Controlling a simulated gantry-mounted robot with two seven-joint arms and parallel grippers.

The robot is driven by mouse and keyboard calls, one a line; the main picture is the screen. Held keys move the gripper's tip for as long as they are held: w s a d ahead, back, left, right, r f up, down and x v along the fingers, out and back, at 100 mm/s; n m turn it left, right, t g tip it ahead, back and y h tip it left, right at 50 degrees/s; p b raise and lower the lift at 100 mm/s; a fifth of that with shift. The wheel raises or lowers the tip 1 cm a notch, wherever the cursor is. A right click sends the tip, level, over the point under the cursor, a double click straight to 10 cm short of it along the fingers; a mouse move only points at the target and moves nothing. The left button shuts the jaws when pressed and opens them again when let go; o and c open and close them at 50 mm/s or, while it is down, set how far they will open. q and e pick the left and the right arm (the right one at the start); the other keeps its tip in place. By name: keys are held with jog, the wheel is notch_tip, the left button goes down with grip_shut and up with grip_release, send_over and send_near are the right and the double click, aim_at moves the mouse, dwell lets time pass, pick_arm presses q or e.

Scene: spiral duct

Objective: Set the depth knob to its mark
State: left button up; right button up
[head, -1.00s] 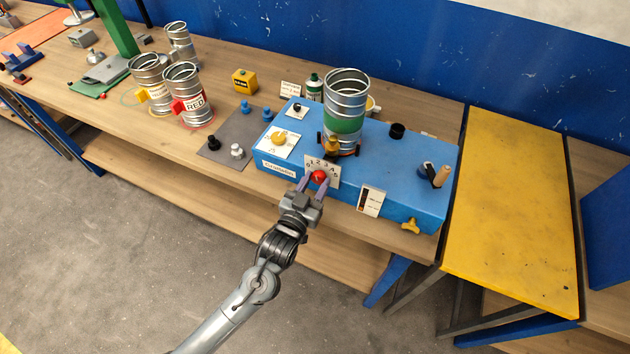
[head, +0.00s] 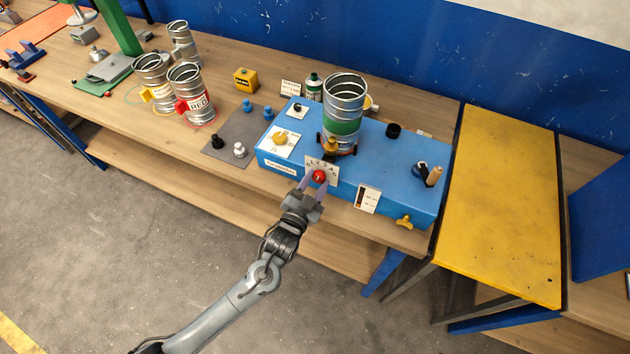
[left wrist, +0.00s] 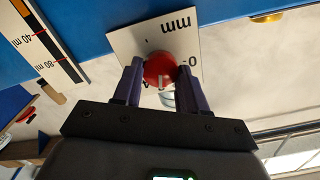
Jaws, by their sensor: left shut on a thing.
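The red depth knob (head: 319,176) sits on the front of the blue machine (head: 400,162), over a white dial plate (head: 322,164) with numbers. My left gripper (head: 318,184) is shut on the knob, one finger on each side. In the left wrist view the red knob (left wrist: 160,69) shows between the two purple fingers, in front of the white plate (left wrist: 185,38) marked "mm". A pale line shows on the knob's face. The fingers hide part of the scale, and I cannot read the setting. My right gripper is not in view.
A ribbed metal duct (head: 343,110) with a green band stands on the machine. Labelled ducts (head: 190,95) stand farther left. Free floor lies in front.

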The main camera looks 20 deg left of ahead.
pick_arm(q)
jog(key=o, duration=1.1)
jog(key=shift+c, duration=0.2)
jog(key=shift+s, duration=0.1)
jog(key=shift+s, duration=0.25)
jog(key=s, duration=1)
jog(key=shift+a, duration=0.25)
